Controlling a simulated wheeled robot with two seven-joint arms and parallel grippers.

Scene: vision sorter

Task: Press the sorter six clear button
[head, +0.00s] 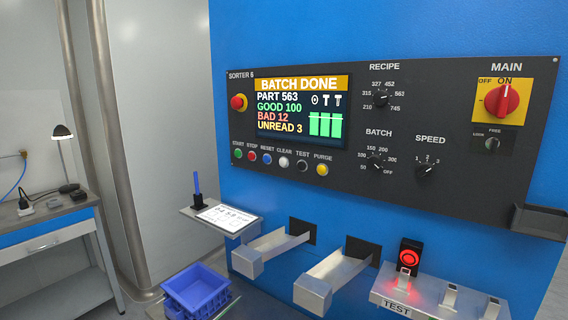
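The dark control panel (395,205) marked SORTER 6 is mounted on the blue machine. Below its screen (300,112) runs a row of round buttons. The white button (284,162) sits under a small label that reads CLEAR or CLEAN; I cannot tell which. The blue RESET button (267,159) is to its left and the black TEST button (302,166) to its right. The screen reads BATCH DONE, PART 563, GOOD 100, BAD 12, UNREAD 3. Neither of my grippers is in view, and nothing covers the buttons.
A red emergency knob (239,103) is left of the screen. Below the panel, a shelf with a paper sheet (226,217), two metal chutes (272,252) and a TEST ledge with a lit red scanner (409,257) stick out. A blue bin (197,290) stands lower left.

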